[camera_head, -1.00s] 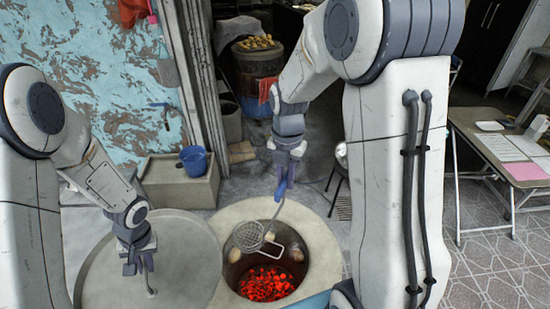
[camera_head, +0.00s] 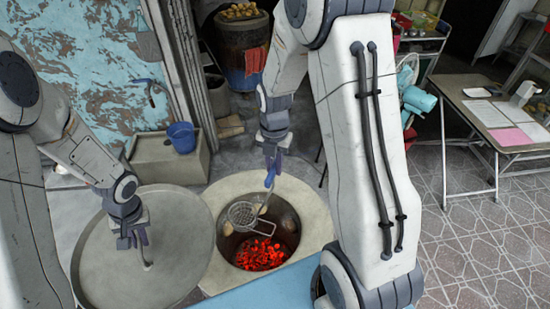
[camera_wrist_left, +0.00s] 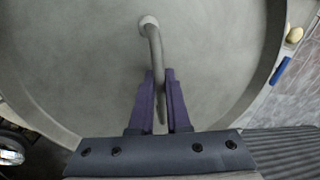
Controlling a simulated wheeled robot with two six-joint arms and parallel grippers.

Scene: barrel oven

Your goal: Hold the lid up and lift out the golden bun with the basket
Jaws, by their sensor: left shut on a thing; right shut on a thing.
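The round grey lid (camera_head: 100,272) stands tilted to the left of the barrel oven (camera_head: 312,195). My left gripper (camera_head: 133,240) is shut on its bent handle (camera_head: 148,262); the left wrist view shows the handle (camera_wrist_left: 155,45) between the fingers (camera_wrist_left: 160,85). My right gripper (camera_head: 271,163) is shut on the blue grip (camera_head: 269,179) of the wire basket (camera_head: 241,214). The basket hangs at the oven mouth, over its left part. Pale golden buns (camera_head: 288,222) show on the inner wall, one (camera_head: 262,209) close beside the basket. I cannot tell whether the basket touches a bun.
Red coals (camera_head: 261,253) glow at the oven bottom. A blue bucket (camera_head: 181,137) stands on a stone block behind the lid. A folding table (camera_head: 520,157) with papers is at the right. Tiled floor there is open.

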